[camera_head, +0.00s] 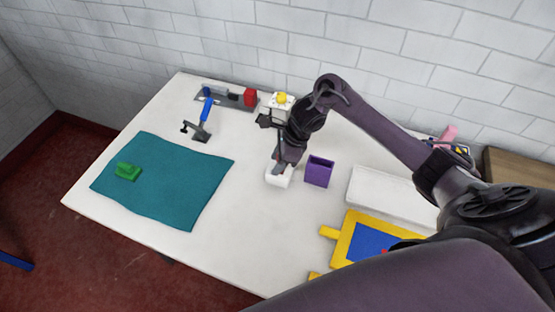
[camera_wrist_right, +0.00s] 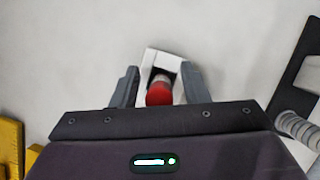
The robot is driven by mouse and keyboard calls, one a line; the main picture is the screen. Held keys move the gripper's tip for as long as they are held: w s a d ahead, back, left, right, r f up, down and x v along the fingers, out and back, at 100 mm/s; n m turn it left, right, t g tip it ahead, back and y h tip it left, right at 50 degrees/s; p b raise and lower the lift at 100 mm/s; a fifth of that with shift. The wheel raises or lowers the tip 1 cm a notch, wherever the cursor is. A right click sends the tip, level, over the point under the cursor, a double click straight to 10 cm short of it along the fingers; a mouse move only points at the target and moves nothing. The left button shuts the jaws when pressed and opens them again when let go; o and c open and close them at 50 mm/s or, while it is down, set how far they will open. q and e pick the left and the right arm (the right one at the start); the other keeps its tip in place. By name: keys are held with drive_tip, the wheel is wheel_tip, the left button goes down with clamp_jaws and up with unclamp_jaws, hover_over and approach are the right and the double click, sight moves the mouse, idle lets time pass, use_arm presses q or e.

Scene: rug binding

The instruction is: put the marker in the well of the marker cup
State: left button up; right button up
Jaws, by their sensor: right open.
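The marker cup is a small white square block (camera_head: 279,181) on the table, below my right gripper (camera_head: 279,165). In the right wrist view the white cup (camera_wrist_right: 152,58) has a dark square opening. The marker (camera_wrist_right: 159,92) shows its red end, pointing toward the camera, upright in or over that opening. My right gripper's fingers (camera_wrist_right: 157,80) stand open on either side of the marker, with visible gaps. How deep the marker sits is hidden. My left gripper is not in view.
A purple open box (camera_head: 319,171) stands just right of the cup. A white tray (camera_head: 385,193) and a yellow-framed blue board (camera_head: 352,240) lie to the right. A teal rug (camera_head: 180,190) with a green block (camera_head: 128,171) lies left. A blue-handled tool (camera_head: 205,110) stands behind.

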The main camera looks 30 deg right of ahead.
drive_tip(key=v, duration=1.2)
